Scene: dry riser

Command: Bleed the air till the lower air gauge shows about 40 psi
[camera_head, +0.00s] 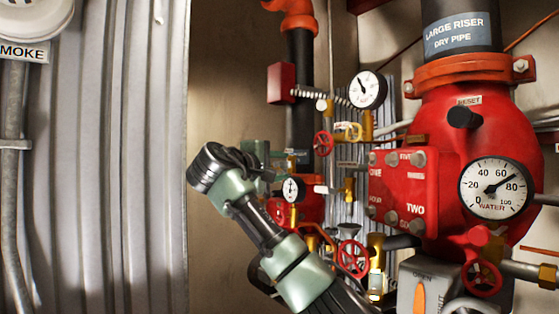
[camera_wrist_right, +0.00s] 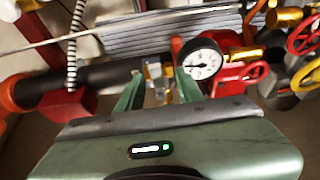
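The lower air gauge (camera_head: 292,189) is a small white dial just right of my right wrist in the head view. Its needle points roughly upward, but its numbers are too small to read. A similar white gauge (camera_wrist_right: 203,60) shows close to the right finger in the wrist view. My right gripper (camera_head: 272,158) reaches in among the pipes. In the wrist view its green fingers (camera_wrist_right: 157,72) stand apart, with a small grey and brass fitting (camera_wrist_right: 154,75) visible between or beyond them. Contact cannot be told. My left gripper is not in view.
An upper gauge (camera_head: 367,90) sits above. The large red riser valve (camera_head: 403,190) carries a water gauge (camera_head: 497,188) reading about 70. Red handwheels (camera_head: 353,257) and brass fittings crowd the space right of my arm. Corrugated metal (camera_head: 120,150) stands at left.

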